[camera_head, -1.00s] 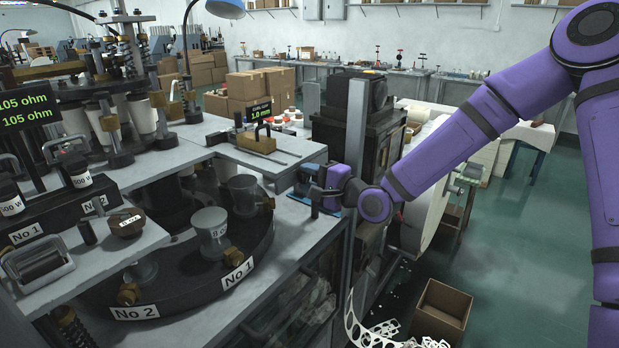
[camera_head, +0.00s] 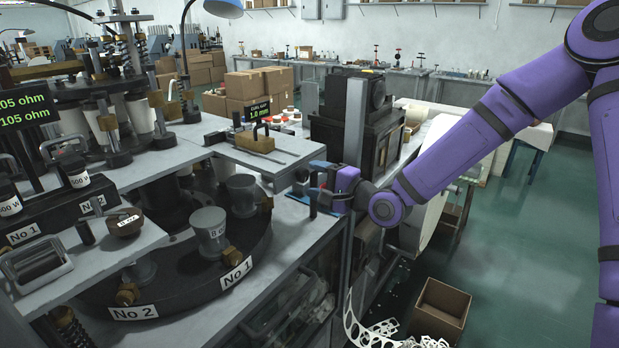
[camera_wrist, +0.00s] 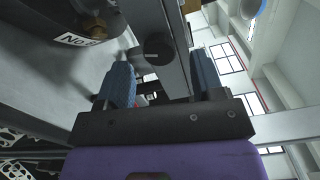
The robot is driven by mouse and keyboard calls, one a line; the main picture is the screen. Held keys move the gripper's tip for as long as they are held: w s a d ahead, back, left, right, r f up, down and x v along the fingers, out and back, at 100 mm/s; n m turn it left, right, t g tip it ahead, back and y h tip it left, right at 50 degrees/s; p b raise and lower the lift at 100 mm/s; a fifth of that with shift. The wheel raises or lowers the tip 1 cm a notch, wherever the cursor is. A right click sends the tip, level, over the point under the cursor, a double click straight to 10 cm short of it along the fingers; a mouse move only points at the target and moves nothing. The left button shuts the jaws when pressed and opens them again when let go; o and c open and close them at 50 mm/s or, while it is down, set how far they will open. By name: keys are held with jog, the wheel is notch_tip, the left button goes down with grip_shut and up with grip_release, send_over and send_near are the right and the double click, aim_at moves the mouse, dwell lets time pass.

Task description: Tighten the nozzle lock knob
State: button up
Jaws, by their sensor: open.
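A round black knob (camera_wrist: 153,52) with a light line on its face shows in the wrist view, in front of a grey metal bar. It appears in the gap between my two fingers, nearer the left one. I cannot tell if either finger touches it. My gripper (camera_wrist: 162,64) is open, with blue ribbed pads on its fingers and nothing clamped between them. In the head view my gripper (camera_head: 318,188) is at the right end of the grey machine table (camera_head: 285,222). The knob cannot be made out there.
A plate with a wooden-based gauge block (camera_head: 255,143) lies just left of my gripper. A black machine housing (camera_head: 345,135) stands close behind it. The round dial with cups (camera_head: 180,275) is at the left. An open cardboard box (camera_head: 440,312) stands on the floor at lower right.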

jog(key=v, duration=0.8)
jog(key=shift+d+f, duration=0.1)
jog(key=s+d+r+n+g+h, duration=0.1)
jog(key=s+d+r+n+h, duration=0.25)
jog(key=d+h, duration=0.35)
jog(key=s+d+r+n+g+h, duration=0.2)
jog(key=s+d+n+h, duration=0.15)
jog(key=d+h, duration=0.35)
jog(key=s+d+r+g, duration=0.1)
jog(key=s+d+r, duration=0.1)
jog(key=s, duration=0.5)
jog(key=s+d+r+n+g, duration=0.1)
jog(key=s+d+r, duration=0.1)
jog(key=s+r, duration=0.3)
jog(key=s+d+r+n, duration=0.1)
jog(key=s+d+r, duration=0.1)
jog(key=s, duration=0.7)
jog(key=shift+r+g, duration=0.4)
jog(key=shift+r, duration=0.3)
jog(key=shift+d, duration=0.1)
dwell(2.8)
